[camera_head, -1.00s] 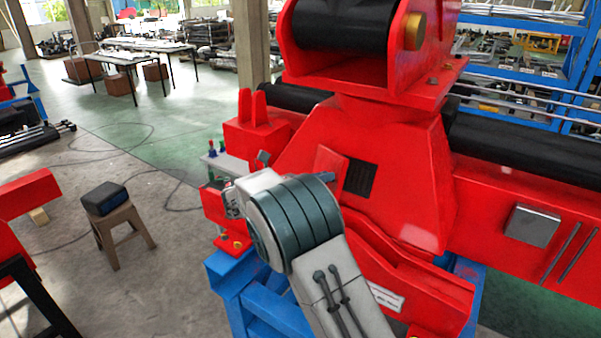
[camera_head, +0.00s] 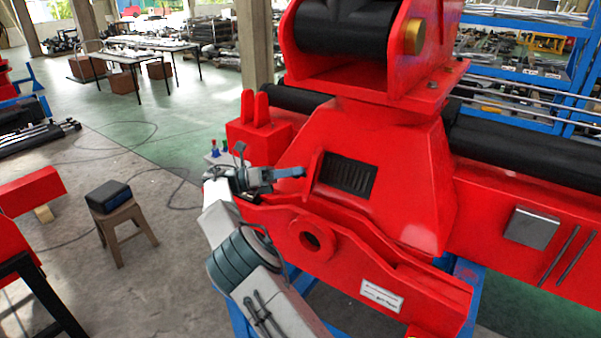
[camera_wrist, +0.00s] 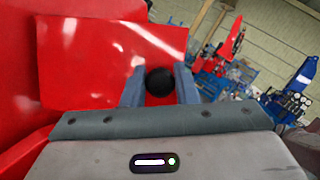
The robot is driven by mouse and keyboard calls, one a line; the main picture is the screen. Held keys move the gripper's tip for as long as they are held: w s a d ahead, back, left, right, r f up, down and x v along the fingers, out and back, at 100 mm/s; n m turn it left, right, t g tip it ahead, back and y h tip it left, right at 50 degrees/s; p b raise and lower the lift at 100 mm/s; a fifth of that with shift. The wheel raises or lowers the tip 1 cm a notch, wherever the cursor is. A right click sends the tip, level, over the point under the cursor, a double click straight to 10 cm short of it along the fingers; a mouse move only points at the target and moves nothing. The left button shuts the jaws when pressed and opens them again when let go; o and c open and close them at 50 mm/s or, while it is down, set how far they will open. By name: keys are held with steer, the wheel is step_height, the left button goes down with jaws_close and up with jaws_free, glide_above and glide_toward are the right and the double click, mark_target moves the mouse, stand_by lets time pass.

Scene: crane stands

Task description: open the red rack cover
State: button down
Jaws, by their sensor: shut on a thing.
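The red rack cover (camera_head: 314,168) stands out from the sloped face of the red machine, seen nearly edge-on in the head view. To its right, the dark slotted rack opening (camera_head: 347,176) shows uncovered. In the wrist view the cover (camera_wrist: 85,60) is a flat red panel filling the upper left and middle. My gripper (camera_head: 298,171) is at the cover's left side. In the wrist view my gripper (camera_wrist: 159,78) has its fingers on either side of a round black knob (camera_wrist: 160,83) on the panel and is shut on it.
The large red crane body (camera_head: 410,190) rises behind and right of the cover. A curved red beam with a round hole (camera_head: 311,237) lies below my wrist. A wooden stool with a black box (camera_head: 108,197) stands at left. Open floor lies between.

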steer(key=shift+w+a+g, duration=0.25)
steer(key=shift+a+g, duration=0.15)
steer(key=shift+a, duration=0.05)
steer(key=shift+a+r+m, duration=0.1)
steer(key=shift+m, duration=0.2)
steer(key=c, duration=1.1)
jaws_free()
steer(key=shift+c, duration=0.2)
steer(key=r+b, duration=0.1)
steer(key=d+r, duration=0.1)
steer(key=r, duration=0.1)
steer(key=d+r+b, duration=0.1)
steer(key=r, duration=0.1)
steer(key=shift+s+b, duration=0.25)
steer(key=shift+b, duration=0.05)
steer(key=s+d+r+b, duration=0.2)
steer(key=d+r, duration=0.4)
steer(key=d, duration=0.3)
steer(key=shift+s+d+b, duration=0.15)
steer(key=shift+b, duration=0.45)
steer(key=shift+c, duration=0.3)
